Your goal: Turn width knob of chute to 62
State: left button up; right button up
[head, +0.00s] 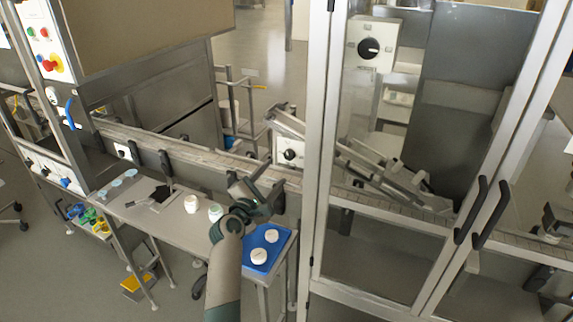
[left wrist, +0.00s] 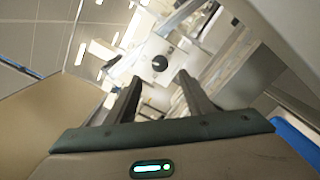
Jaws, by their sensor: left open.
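A black knob (head: 290,154) sits on a white plate at the upper left end of the slanted metal chute (head: 375,170). The knob's scale is too small to read. My left gripper (head: 272,183) is open and empty, just below and left of this knob, apart from it. In the left wrist view a black knob (left wrist: 160,63) on a white plate shows beyond and between the two open fingers (left wrist: 157,88). A larger black knob (head: 369,47) is on a white box behind the glass, with small markings around it. My right gripper is not in view.
A conveyor (head: 190,150) runs behind the side table (head: 140,213). The table holds white jars and a blue tray (head: 279,240) with two white jars. A framed glass enclosure with dark door handles (head: 485,210) stands right of my arm. Its post (head: 316,130) is close to the knob.

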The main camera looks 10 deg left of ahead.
aim_at(288, 157)
pick_arm(q)
jog(key=b+x, duration=0.5)
jog(key=x, duration=0.3)
jog(key=shift+w+d+f, duration=0.15)
jog(key=shift+w+f, duration=0.05)
jog(key=shift+w, duration=0.2)
jog(key=shift+w+d+r+b, duration=0.2)
jog(key=shift+w+b, duration=0.25)
jog(key=shift+w, duration=0.15)
jog(key=shift+c, duration=0.6)
jog(key=c, duration=0.9)
